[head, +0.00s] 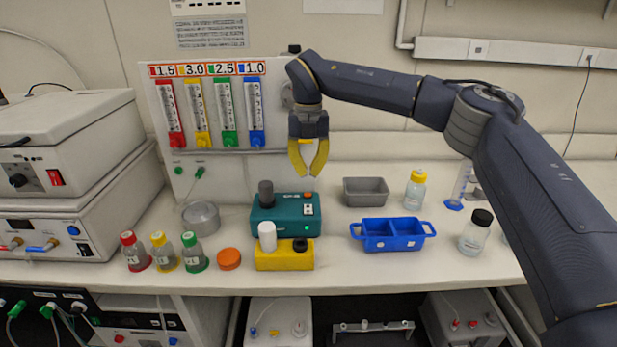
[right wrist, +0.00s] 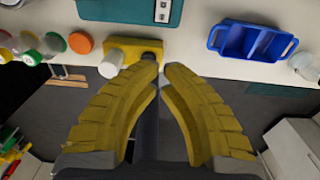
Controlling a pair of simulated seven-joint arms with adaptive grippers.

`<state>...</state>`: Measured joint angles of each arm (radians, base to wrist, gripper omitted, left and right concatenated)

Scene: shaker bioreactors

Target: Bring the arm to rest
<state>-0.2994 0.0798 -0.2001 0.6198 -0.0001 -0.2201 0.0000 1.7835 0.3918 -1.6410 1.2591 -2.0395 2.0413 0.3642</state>
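My right arm comes in from the right in the head view and reaches across above the bench. Its gripper (head: 309,178) points down, with two yellow fingers, above and behind the teal device. In the right wrist view the two fingertips (right wrist: 160,70) lean toward each other with a narrow gap between them. Nothing is held between them. My left arm and left gripper are not in view.
Below the gripper are a teal device (head: 262,216) and a yellow block (head: 285,261) with a white cylinder. A blue tray (head: 392,243), grey bin (head: 366,198) and bottles stand right. Capped bottles (head: 194,258) and an orange lid (head: 229,259) stand left. A flowmeter panel (head: 150,85) stands behind.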

